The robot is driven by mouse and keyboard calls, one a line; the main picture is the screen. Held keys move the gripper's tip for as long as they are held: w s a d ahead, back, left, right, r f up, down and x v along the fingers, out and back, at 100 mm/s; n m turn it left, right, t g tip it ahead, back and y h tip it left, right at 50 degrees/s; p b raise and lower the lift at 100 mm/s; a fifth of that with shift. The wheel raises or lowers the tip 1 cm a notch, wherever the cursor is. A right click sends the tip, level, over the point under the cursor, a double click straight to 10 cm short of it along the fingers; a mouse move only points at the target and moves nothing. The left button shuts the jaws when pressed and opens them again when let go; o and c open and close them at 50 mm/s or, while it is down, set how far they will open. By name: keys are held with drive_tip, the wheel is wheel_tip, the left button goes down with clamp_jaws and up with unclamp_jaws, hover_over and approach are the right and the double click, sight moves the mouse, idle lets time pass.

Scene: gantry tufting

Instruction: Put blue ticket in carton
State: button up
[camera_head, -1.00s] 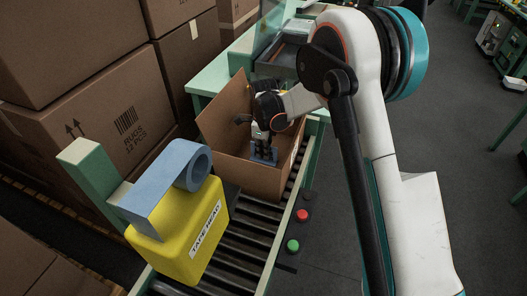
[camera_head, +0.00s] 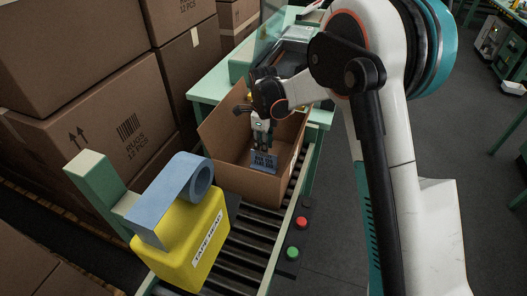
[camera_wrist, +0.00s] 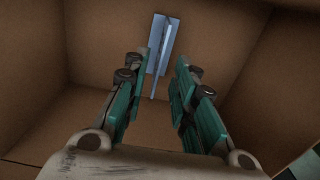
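The blue ticket (camera_head: 264,162) is inside the open carton (camera_head: 258,190), low down near its floor, with dark print facing the head camera. In the wrist view the ticket (camera_wrist: 161,42) looks like a folded light-blue piece beyond my fingertips. My gripper (camera_head: 263,146) points down into the carton, just above the ticket. In the wrist view the fingers of my gripper (camera_wrist: 164,62) are apart with nothing held between them. Whether a fingertip still touches the ticket's edge is hard to tell.
The carton stands on a roller conveyor (camera_head: 232,262). A yellow tape head (camera_head: 185,245) with a blue roll stands in front of it at left. Red (camera_head: 303,223) and green (camera_head: 292,253) buttons sit at right. Stacked rug boxes (camera_head: 95,130) fill the left.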

wheel_tip(320, 180, up, 5)
drive_tip(key=shift+f+p, duration=0.1)
drive_tip(key=shift+p, duration=0.45)
